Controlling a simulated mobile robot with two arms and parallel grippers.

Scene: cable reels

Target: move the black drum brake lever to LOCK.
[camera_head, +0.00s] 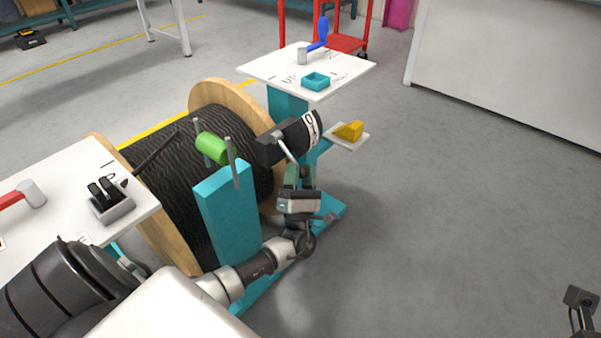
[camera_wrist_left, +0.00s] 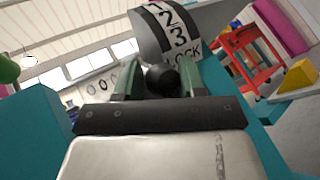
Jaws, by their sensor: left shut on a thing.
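The black brake drum (camera_head: 299,132) with a white scale band is at the reel's right side. In the left wrist view, the drum (camera_wrist_left: 150,38) shows 1, 2, 3 and LOCK, with LOCK lowest. Its lever (camera_head: 282,147) is a thin metal rod slanting down to my left gripper (camera_head: 300,176). In the left wrist view, the lever's black ball knob (camera_wrist_left: 163,79) sits between the green fingers of my left gripper (camera_wrist_left: 162,84), which is shut on it. I cannot tell which mark the lever points to. A dark part of my right arm's end (camera_head: 580,298) shows at the lower right.
A wooden cable reel (camera_head: 163,237) stands left of the drum, beside a teal post (camera_head: 228,212) and green roller (camera_head: 212,148). A white panel (camera_head: 270,67) with a blue-handled lever (camera_head: 319,37) stands behind. A yellow block (camera_head: 349,131) sits right. Floor at right is clear.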

